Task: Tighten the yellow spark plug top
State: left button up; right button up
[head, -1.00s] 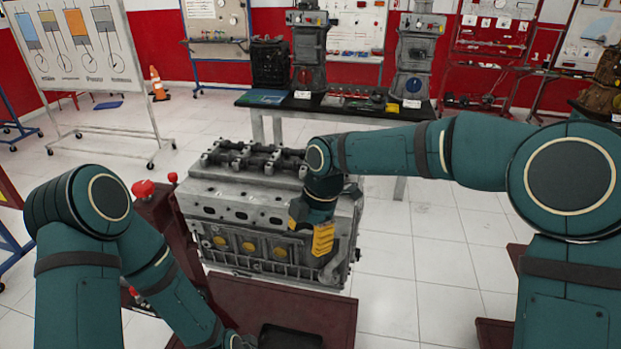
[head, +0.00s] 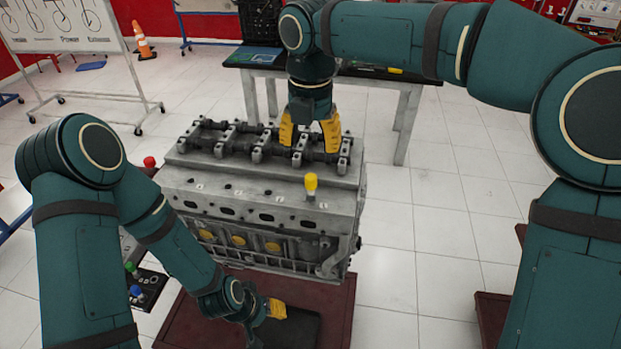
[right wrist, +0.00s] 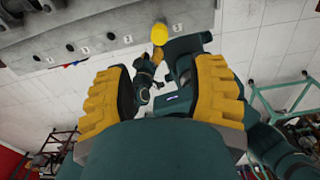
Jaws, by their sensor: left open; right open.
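The yellow spark plug top (head: 311,182) stands upright on the right end of the grey engine block (head: 250,206). It also shows in the right wrist view (right wrist: 159,36), beyond the fingers. My right gripper (head: 310,148) has its yellow fingers apart and empty, above the block's top, behind the yellow top and not touching it. In the right wrist view both fingers of my right gripper (right wrist: 165,95) stand wide apart with nothing between them. My left gripper (head: 277,309) is low in front of the block, above a dark tray, with its yellow fingers partly seen.
The block rests on a dark red stand (head: 190,312). A black tray (head: 300,330) lies at the front. A control box with green and blue knobs (head: 137,290) is at the left. A table (head: 402,80) stands behind.

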aim_at(310, 177)
notch_tip(310, 177, down, 10)
jog(key=shift+b, duration=0.65)
grip_shut()
